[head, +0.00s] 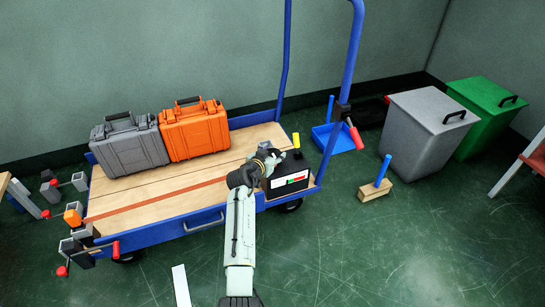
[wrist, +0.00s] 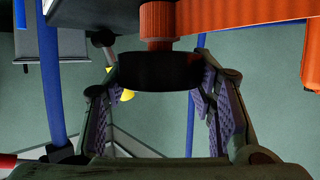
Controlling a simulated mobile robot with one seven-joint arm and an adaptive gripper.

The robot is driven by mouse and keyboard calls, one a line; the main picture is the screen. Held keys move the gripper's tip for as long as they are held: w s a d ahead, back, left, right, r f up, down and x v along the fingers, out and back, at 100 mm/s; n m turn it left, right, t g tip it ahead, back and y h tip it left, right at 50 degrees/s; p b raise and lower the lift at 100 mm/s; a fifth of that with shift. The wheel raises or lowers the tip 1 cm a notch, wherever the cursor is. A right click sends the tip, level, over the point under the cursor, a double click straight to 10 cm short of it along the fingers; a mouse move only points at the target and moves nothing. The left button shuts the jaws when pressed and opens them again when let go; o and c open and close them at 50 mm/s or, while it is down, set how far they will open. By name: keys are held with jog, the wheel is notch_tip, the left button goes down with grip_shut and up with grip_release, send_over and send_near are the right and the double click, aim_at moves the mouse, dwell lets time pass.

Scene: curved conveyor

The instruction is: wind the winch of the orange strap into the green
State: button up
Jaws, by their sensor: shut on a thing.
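The orange strap (head: 165,200) runs across the wooden deck of a blue cart toward my gripper. A black box (head: 290,178) with a red, green and white gauge (head: 290,179) stands at the deck's right end; I cannot read a pointer on it. My gripper (head: 268,160) is beside this box and partly hides it. In the wrist view my gripper (wrist: 160,95) has its two purple-padded fingers on either side of a dark grip (wrist: 160,70) below an orange part (wrist: 160,20). It is shut on this grip. Whether the grip belongs to the strap's winch is unclear.
A grey case (head: 132,147) and an orange case (head: 195,132) stand on the deck. Winches with red handles (head: 115,250) sit along the left side. A grey bin (head: 430,120), green bin (head: 487,115) and wooden block (head: 376,190) stand right. The front right floor is clear.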

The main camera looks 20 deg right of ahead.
aim_at(272, 153)
jog(key=o, duration=1.2)
jog(key=shift+c, duration=0.2)
notch_tip(272, 153, up, 10)
jog(key=shift+r, duration=0.1)
